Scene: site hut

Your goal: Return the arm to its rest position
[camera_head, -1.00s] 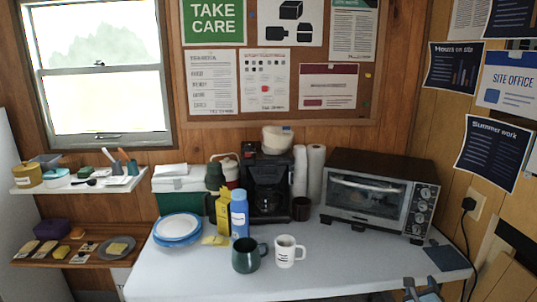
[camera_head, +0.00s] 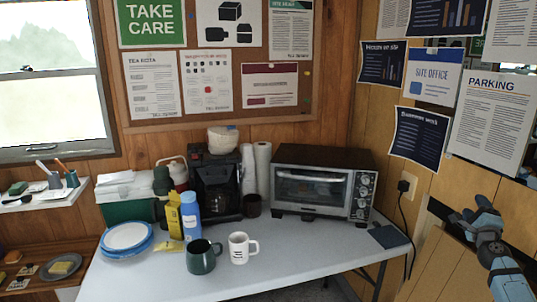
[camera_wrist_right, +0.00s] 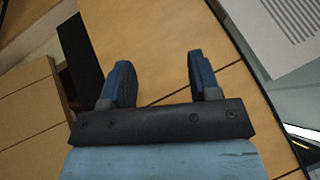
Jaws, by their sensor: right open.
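My right gripper (camera_head: 473,217) is at the right side of the head view, raised in front of the wood-panelled wall and clear of the table. In the right wrist view its two blue fingers (camera_wrist_right: 158,80) stand apart with nothing between them. Behind them is the wood panelling, with a dark strip at the left. My left gripper does not show in either view.
A white table (camera_head: 290,262) carries a dark green mug (camera_head: 201,258), a white mug (camera_head: 238,249), a blue bottle (camera_head: 190,215), plates (camera_head: 126,237), a coffee maker (camera_head: 217,190) and a toaster oven (camera_head: 318,184). A black cord (camera_head: 408,235) hangs from the wall outlet. The table's front right is bare.

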